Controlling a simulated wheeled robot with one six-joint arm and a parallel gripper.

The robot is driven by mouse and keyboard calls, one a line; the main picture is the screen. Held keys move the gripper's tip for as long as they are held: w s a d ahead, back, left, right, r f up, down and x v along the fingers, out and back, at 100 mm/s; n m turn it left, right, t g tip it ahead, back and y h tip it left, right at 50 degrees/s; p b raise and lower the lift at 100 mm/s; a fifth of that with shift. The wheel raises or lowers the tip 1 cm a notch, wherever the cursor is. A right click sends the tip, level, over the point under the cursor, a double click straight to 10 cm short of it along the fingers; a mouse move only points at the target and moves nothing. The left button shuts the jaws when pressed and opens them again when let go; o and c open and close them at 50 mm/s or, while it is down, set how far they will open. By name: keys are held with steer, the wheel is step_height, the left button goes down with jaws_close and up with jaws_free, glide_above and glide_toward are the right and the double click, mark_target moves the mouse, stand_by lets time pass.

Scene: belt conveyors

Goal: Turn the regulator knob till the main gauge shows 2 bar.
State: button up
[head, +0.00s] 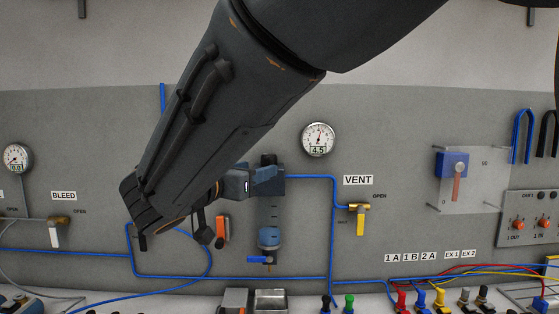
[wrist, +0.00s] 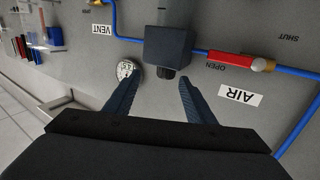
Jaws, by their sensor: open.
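The regulator is a dark blue block with a black knob on top (head: 268,160); a clear bowl hangs below it. The main gauge (head: 318,139) is round and white, up and right of the regulator, and its display reads about 4.5. My gripper (wrist: 159,79) is open and empty. In the wrist view, which is upside down, the knob (wrist: 166,73) lies at the gap between the fingertips; contact cannot be told. The gauge (wrist: 125,69) shows beside the left finger. In the head view my arm hides much of the gripper.
The VENT valve (head: 360,219) has a yellow lever right of the regulator. A red-handled valve (wrist: 231,60) beside the AIR label (wrist: 239,95) shows in the wrist view. Blue hoses (head: 334,232) run along the panel. Coloured plugs (head: 420,300) stand at lower right.

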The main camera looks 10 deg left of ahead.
mark_target(266, 159)
steer(key=w+p, duration=0.1)
steer(key=w, duration=0.1)
steer(key=w+r+p, duration=0.1)
steer(key=w, duration=0.2)
steer(key=w+p, duration=0.1)
steer(key=w, duration=0.1)
steer(key=shift+w+d+r, duration=0.15)
steer(key=shift+w, duration=0.05)
steer(key=shift+w+d+p, duration=0.1)
steer(key=shift+w+p, duration=0.3)
steer(key=shift+w, duration=0.05)
steer(key=shift+c, duration=0.3)
steer(key=c, duration=1)
